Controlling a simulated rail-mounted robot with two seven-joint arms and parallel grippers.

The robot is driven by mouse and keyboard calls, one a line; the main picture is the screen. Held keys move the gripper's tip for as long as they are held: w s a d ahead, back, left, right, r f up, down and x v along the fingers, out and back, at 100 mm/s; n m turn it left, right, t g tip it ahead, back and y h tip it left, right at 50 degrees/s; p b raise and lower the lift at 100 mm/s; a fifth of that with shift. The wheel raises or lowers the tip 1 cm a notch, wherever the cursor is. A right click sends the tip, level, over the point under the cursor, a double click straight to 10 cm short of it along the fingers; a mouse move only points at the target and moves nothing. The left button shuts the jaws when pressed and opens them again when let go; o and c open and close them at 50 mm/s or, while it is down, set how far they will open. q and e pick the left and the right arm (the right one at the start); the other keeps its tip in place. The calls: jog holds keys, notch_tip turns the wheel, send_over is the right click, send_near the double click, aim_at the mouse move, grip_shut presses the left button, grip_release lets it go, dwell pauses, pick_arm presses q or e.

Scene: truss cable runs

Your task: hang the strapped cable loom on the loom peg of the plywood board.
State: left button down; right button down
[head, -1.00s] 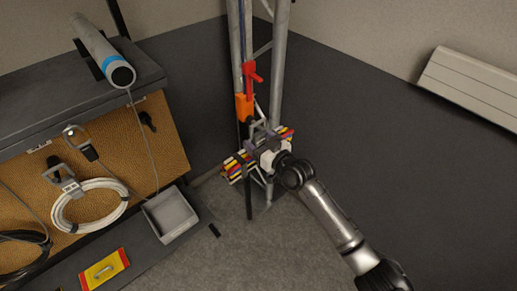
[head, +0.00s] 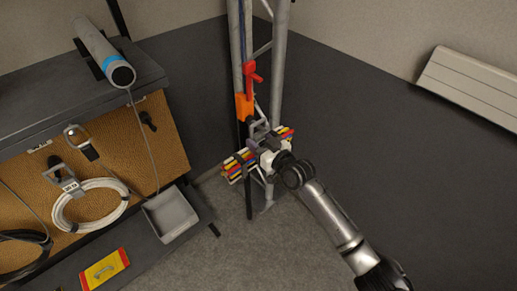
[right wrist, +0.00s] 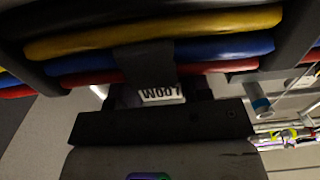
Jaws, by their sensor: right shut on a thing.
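The strapped cable loom (head: 237,167) is a bundle of red, yellow, blue, white and black cables with dark straps, in front of the truss. My right gripper (head: 264,150) is shut on it near its middle. The right wrist view shows the loom (right wrist: 235,47) close up across the top, with a dark strap and an upside-down white label near the gripper (right wrist: 158,95). The plywood board (head: 125,150) stands at left, well apart from the loom. It bears several pegs, including a bare dark one (head: 148,121); I cannot tell which is the loom peg. My left gripper is out of view.
A metal truss (head: 279,60) with an orange-red clamp (head: 245,100) stands right behind the loom. A white cable coil (head: 60,212) hangs on the board. A grey tray (head: 170,228) and a red-yellow plate (head: 105,268) are below. Open floor lies between board and truss.

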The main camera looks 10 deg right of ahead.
aim_at(258, 134)
jog(key=shift+r, duration=0.35)
jog(key=shift+w+r+p, duration=0.1)
jog(key=shift+r+p, duration=0.95)
jog(key=shift+r, duration=0.1)
jog(key=shift+f, duration=0.25)
jog(key=shift+r, duration=0.1)
jog(key=shift+s+d+r+p, duration=0.2)
jog(key=shift+s+d+p, duration=0.15)
jog(key=shift+s+p, duration=0.2)
jog(key=shift+s+d+r+p, duration=0.15)
jog(key=shift+s+d+p, duration=0.2)
jog(key=shift+s+p, duration=0.15)
jog(key=p+v, duration=0.3)
jog(key=v, duration=0.3)
jog(key=shift+r+p, duration=0.2)
jog(key=shift+p, duration=0.15)
dwell(0.3)
jog(key=shift+s+d, duration=0.2)
jog(key=shift+s, duration=0.05)
